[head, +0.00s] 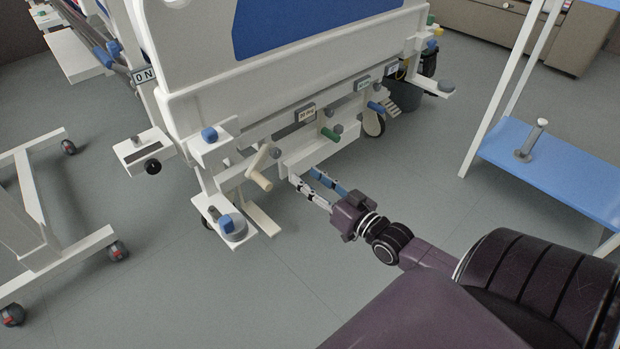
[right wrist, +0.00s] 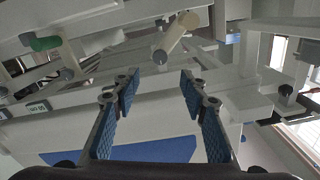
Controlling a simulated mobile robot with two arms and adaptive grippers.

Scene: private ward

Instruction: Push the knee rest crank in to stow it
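The bed's foot end (head: 300,65) carries several crank handles under its end board. A beige handle (head: 262,178) on an arm hangs at the left; it also shows at the top of the right wrist view (right wrist: 178,34). A green handle (head: 330,134) is in the middle, and a blue handle (head: 376,107) is further right. I cannot tell from the small labels which is the knee rest crank. My left gripper is out of view.
A caster with a blue pedal (head: 230,226) stands at the bed's near left corner. A wheeled white frame (head: 40,220) is at left. A blue-shelved stand (head: 560,165) is at right. Grey floor (head: 200,300) in front is clear.

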